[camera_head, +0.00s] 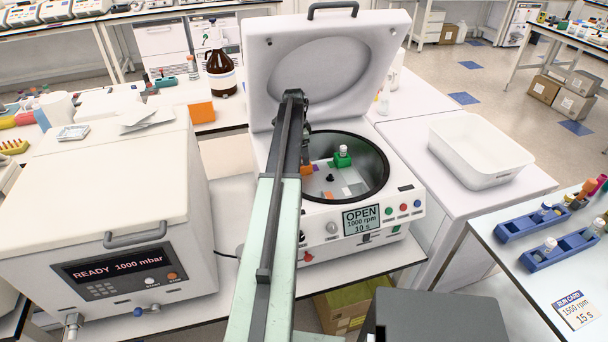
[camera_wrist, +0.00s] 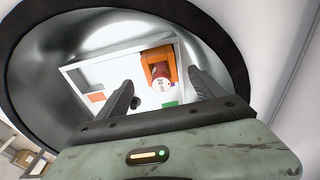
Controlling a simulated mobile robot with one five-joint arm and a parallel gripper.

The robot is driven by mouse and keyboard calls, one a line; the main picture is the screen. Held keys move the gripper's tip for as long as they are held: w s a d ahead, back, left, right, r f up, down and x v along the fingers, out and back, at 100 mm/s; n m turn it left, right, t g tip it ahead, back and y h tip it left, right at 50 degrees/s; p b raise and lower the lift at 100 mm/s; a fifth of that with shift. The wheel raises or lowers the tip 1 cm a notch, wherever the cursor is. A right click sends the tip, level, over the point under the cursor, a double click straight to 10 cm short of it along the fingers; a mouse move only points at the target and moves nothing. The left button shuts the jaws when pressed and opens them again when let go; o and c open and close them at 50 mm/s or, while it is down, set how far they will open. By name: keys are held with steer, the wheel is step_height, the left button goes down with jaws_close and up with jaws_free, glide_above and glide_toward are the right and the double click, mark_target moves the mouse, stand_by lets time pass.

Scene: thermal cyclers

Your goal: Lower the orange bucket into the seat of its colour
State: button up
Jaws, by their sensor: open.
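The orange bucket (camera_wrist: 163,52) shows in the wrist view inside the centrifuge bowl, with a white tube with red marking in it. In the head view only an orange part (camera_head: 307,170) shows, largely hidden by my arm. My gripper (camera_wrist: 160,82) is open, its fingers on either side of the bucket in view; I cannot tell whether they touch it. The pale rotor (camera_wrist: 118,72) carries an orange patch (camera_wrist: 96,97) and a green patch (camera_wrist: 170,104). Whether the orange bucket is fully seated is unclear.
The centrifuge lid (camera_head: 325,65) stands open behind my arm. The dark bowl rim (camera_head: 385,165) surrounds the rotor. A white vacuum oven-like box (camera_head: 105,215) stands left, and an empty white tub (camera_head: 480,150) right. An orange card (camera_head: 201,113) stands on the back bench.

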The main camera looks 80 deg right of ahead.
mark_target(304, 170)
steer(key=shift+s+f, duration=0.15)
steer(key=shift+f, duration=0.55)
steer(key=shift+d+r, duration=0.1)
steer(key=f+b, duration=0.5)
steer(key=shift+s+d+f, duration=0.1)
steer(key=shift+s+f, duration=0.1)
steer(key=shift+r, duration=0.2)
jaws_close()
